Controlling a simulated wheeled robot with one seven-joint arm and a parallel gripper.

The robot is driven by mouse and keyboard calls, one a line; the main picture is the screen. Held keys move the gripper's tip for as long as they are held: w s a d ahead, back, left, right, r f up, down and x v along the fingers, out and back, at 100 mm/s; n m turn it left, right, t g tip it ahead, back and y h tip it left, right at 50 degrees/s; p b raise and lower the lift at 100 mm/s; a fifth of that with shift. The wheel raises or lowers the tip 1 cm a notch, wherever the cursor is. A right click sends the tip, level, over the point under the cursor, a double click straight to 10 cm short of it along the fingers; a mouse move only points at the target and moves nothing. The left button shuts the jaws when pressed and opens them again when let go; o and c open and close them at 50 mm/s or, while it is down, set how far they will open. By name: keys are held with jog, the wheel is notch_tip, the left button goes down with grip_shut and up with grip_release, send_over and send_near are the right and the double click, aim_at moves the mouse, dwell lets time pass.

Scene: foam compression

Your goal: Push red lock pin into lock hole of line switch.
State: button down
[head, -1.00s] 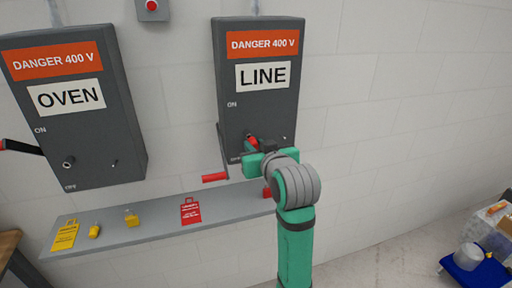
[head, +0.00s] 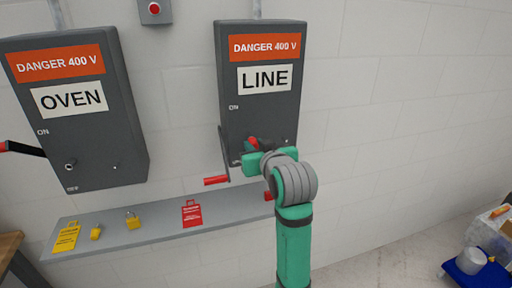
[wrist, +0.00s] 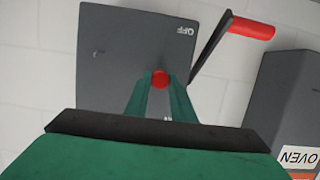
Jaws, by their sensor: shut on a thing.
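The LINE switch box (head: 262,110) is a grey wall box; its red-tipped lever (head: 216,180) points down on its left side. The lever also shows in the wrist view (wrist: 250,28). My gripper (head: 254,148) is at the lower front of this box. In the wrist view my gripper (wrist: 160,88) is shut on the red lock pin (wrist: 160,78), whose round red end shows between the fingertips. The pin's red part also shows in the head view (head: 254,143). The lock hole, and how far the pin is in it, are hidden by the pin and fingers.
The OVEN switch box (head: 75,125) hangs to the left. A grey shelf (head: 150,229) below holds a yellow tag (head: 66,237), yellow padlocks (head: 132,220), a red tag (head: 191,213) and a red object (head: 268,195) partly behind my arm. The wall to the right is clear.

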jog(key=shift+w, duration=0.15)
jog(key=shift+w, duration=0.15)
jog(key=shift+a, duration=0.2)
jog(key=shift+w, duration=0.1)
jog(key=c, duration=1.4)
grip_release()
jog(key=shift+c, duration=0.2)
jog(key=shift+d, duration=0.1)
jog(key=shift+s+d, duration=0.3)
jog(key=shift+s, duration=0.65)
jog(key=shift+s+d, duration=0.3)
jog(key=shift+s, duration=0.6)
jog(key=shift+s+d, duration=0.3)
jog(key=shift+s, duration=0.65)
